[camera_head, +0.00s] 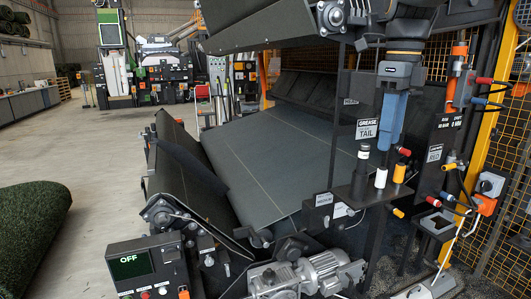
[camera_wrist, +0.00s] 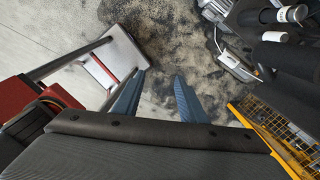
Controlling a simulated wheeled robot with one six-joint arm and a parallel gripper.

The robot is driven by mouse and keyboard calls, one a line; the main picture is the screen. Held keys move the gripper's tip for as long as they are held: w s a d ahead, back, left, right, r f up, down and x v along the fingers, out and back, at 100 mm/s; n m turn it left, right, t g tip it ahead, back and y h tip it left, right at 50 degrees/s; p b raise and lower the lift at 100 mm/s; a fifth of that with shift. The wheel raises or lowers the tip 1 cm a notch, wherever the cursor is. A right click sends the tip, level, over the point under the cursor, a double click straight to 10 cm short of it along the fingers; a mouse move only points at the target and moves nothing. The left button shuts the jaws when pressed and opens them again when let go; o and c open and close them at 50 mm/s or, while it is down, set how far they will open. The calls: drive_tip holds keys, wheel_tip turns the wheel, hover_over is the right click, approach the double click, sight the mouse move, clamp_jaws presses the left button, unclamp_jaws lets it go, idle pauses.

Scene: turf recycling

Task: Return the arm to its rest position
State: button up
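My gripper (camera_head: 386,146) hangs at the upper right of the head view, its blue fingers pointing down in front of the sign post. In the wrist view my gripper (camera_wrist: 159,76) shows two blue fingers with a clear gap between them. Stained floor shows through the gap, and nothing is held. The fingertips look above and close to the small black stand (camera_head: 366,190) with its white and yellow-capped pieces; I cannot tell whether they touch anything. The rest of my arm is mostly cut off by the top of the head view.
A dark conveyor belt (camera_head: 270,160) fills the middle. A "GREASE TAIL" sign (camera_head: 366,129) stands close beside the fingers. Hoses and fittings (camera_head: 470,95) and yellow mesh fencing (camera_head: 515,160) crowd the right. A control panel reads OFF (camera_head: 131,263). Open floor (camera_head: 95,150) lies left, beside a turf roll (camera_head: 30,235).

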drive_tip(key=s+a+f+n, duration=0.2)
drive_tip(key=s+f+n, duration=0.2)
drive_tip(key=f+n, duration=0.5)
drive_tip(key=s+a+f+n, duration=0.3)
drive_tip(key=s+f+n, duration=0.1)
drive_tip(key=f+n, duration=0.5)
drive_tip(key=s+a+f+n+t, duration=0.1)
drive_tip(key=s+a+f+n, duration=0.1)
drive_tip(key=s+f+n, duration=0.3)
wheel_tip(320, 180, down, 7)
drive_tip(key=n, duration=0.3)
drive_tip(key=shift+a+f+n, duration=0.15)
drive_tip(key=shift+n, duration=0.25)
drive_tip(key=shift+w, duration=0.1)
